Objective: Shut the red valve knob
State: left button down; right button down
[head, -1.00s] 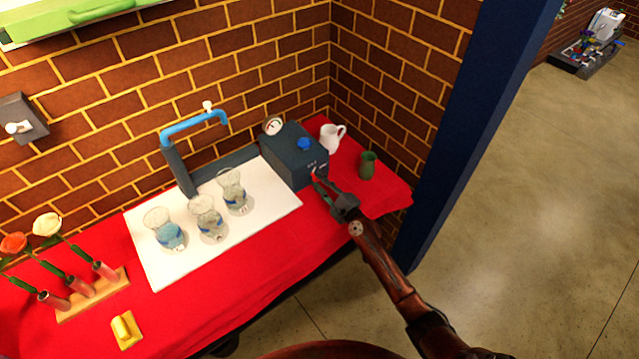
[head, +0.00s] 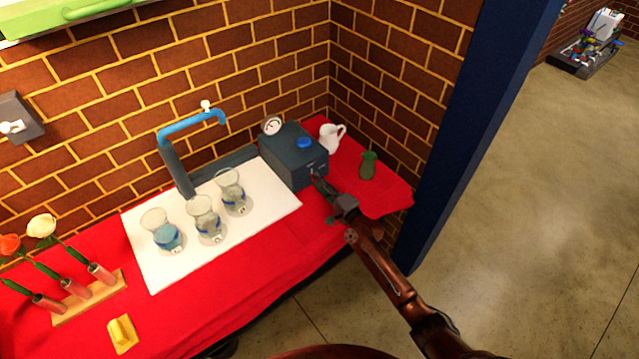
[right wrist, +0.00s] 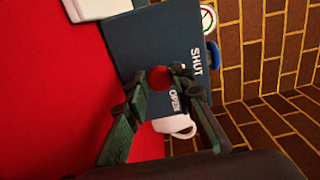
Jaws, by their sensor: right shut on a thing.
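The red valve knob (right wrist: 160,78) sits on the front face of the dark blue-grey box (head: 284,166), between printed words SHUT and OPEN. My right gripper (right wrist: 160,84) is at the knob with its fingers on either side, shut on it. In the head view my right gripper (head: 322,184) reaches the box's front face and hides the knob. Which word the knob is turned to cannot be told. My left gripper is not in view.
A white pitcher (head: 330,138) and a green vase (head: 367,166) stand right of the box. A blue knob (head: 304,143) and a gauge (head: 271,125) are on the box. Several glass vases (head: 203,216) stand on the white board (head: 160,271). A blue post (head: 470,130) rises at right.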

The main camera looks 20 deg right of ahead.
jog(key=shift+f, duration=0.1)
jog(key=c, duration=1.7)
grip_release()
jog(key=shift+o, duration=0.2)
jog(key=shift+s, duration=0.1)
jog(key=v, duration=1.1)
jog(key=shift+s+d, duration=0.15)
jog(key=shift+s, duration=0.25)
